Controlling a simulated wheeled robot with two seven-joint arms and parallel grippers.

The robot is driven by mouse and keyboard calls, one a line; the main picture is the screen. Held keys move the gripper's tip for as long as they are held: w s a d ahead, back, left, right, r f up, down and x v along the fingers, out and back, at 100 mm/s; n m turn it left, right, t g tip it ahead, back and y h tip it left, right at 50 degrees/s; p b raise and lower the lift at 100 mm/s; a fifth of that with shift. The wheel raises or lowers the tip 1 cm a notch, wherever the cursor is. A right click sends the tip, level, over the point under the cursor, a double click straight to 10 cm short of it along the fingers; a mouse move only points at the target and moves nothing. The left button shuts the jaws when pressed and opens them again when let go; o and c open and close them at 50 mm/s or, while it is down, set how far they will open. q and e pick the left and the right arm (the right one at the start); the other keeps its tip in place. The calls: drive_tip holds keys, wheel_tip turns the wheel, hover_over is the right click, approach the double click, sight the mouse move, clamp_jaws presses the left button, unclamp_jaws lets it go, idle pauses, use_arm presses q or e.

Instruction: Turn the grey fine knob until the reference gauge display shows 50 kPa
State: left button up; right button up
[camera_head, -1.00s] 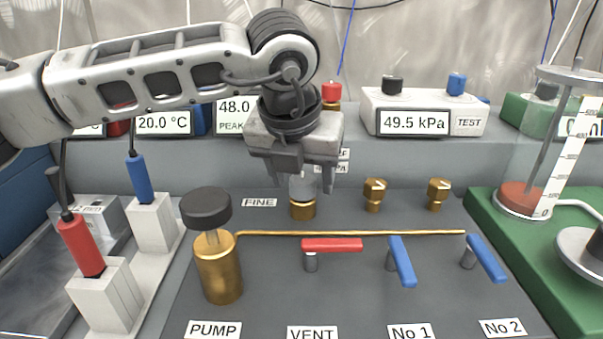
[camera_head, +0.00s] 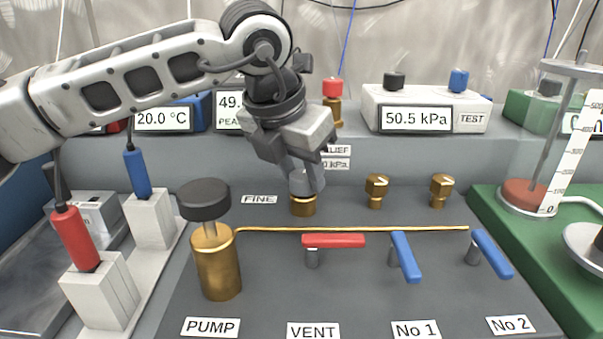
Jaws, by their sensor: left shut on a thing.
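The fingers hide part of the knob. A white display marked PEAK (camera_head: 229,103) begins with 49; its remaining digits are behind my arm. Another display, on a box marked TEST (camera_head: 415,119), reads 50.5 kPa. I cannot tell from labels which is the reference gauge. My right gripper is not in view.
A brass pump with a black knob (camera_head: 205,199) stands left. A red VENT lever (camera_head: 334,241) and blue No 1 (camera_head: 406,257) and No 2 (camera_head: 491,254) levers lie in front. Two brass fittings (camera_head: 377,190) stand right of the knob.

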use_arm(q)
drive_tip(key=m+h, duration=0.1)
drive_tip(key=m, duration=0.2)
drive_tip(key=shift+w+r+g+p, duration=0.1)
drive_tip(key=shift+g+p, duration=0.2)
drive_tip(key=shift+g, duration=0.1)
drive_tip(key=shift+m, duration=0.7)
drive_tip(key=shift+a+m+g+p, duration=0.1)
drive_tip(key=shift+m+g+p, duration=0.2)
drive_tip(key=shift+m+p, duration=0.1)
drive_tip(key=shift+m+h, duration=0.3)
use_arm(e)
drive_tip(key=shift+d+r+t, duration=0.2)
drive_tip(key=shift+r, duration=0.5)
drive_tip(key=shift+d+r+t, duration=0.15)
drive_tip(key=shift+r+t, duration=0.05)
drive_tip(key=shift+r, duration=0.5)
use_arm(q)
drive_tip(key=o, duration=1)
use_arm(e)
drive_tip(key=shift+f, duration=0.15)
